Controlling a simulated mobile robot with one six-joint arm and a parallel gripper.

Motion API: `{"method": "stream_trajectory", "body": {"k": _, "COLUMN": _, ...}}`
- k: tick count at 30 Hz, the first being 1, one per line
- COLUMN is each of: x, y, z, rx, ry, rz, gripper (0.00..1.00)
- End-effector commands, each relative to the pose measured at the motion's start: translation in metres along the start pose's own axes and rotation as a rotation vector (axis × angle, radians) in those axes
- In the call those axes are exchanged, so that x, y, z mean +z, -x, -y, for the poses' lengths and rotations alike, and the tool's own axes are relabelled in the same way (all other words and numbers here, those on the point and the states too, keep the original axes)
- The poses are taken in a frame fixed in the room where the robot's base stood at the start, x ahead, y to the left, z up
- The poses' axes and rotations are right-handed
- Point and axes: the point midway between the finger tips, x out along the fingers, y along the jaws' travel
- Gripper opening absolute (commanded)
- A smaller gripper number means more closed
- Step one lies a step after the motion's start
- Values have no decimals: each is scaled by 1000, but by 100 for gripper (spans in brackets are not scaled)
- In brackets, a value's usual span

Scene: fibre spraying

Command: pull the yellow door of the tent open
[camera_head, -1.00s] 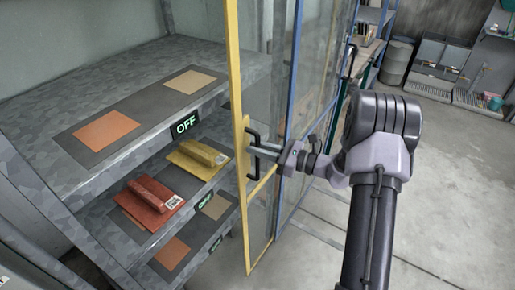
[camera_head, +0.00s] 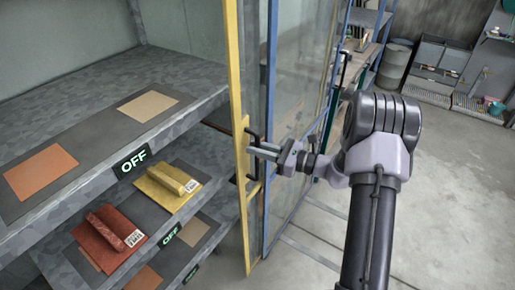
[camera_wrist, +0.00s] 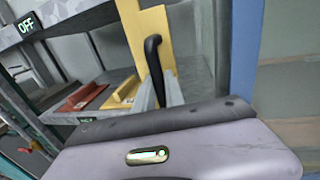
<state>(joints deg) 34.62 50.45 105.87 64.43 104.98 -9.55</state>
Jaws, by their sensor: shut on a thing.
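The yellow door (camera_head: 239,150) is a glazed panel with a yellow frame, standing open at the right of the shelves in the head view. Its black handle (camera_head: 252,156) is upright on a yellow plate. My gripper (camera_head: 262,150) is shut on the handle from the right. In the wrist view the handle (camera_wrist: 153,62) stands between the fingers of my gripper (camera_wrist: 160,92), in front of the yellow door plate (camera_wrist: 148,30). The fingertips' exact contact is partly hidden by the handle.
Left of the door, shelves (camera_head: 95,110) hold a yellow trowel-like block (camera_head: 165,186) and a red one (camera_head: 108,235), with OFF signs. A blue-framed glass panel (camera_head: 270,120) stands right behind the door. The concrete floor (camera_head: 450,190) at the right is clear.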

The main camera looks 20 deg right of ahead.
Motion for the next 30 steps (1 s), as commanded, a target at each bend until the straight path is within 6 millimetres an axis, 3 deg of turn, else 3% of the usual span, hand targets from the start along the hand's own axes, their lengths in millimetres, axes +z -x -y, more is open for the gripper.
{"method": "stream_trajectory", "body": {"k": 4, "x": -1, "y": 0, "z": -1, "rx": 2, "ry": 0, "rz": -3, "gripper": 0}}
{"method": "stream_trajectory", "body": {"k": 5, "x": -1, "y": 0, "z": -1, "rx": 2, "ry": 0, "rz": -3, "gripper": 18}}
{"method": "stream_trajectory", "body": {"k": 8, "x": -1, "y": 0, "z": -1, "rx": 1, "ry": 0, "rz": -2, "gripper": 36}}
{"method": "stream_trajectory", "body": {"k": 19, "x": 0, "y": 5, "z": 0, "rx": 0, "ry": 0, "rz": -1, "gripper": 36}}
{"method": "stream_trajectory", "body": {"k": 23, "x": 2, "y": 29, "z": 1, "rx": -3, "ry": -1, "rz": -1, "gripper": 36}}
{"method": "stream_trajectory", "body": {"k": 30, "x": 2, "y": 105, "z": 1, "rx": -6, "ry": -1, "rz": -1, "gripper": 36}}
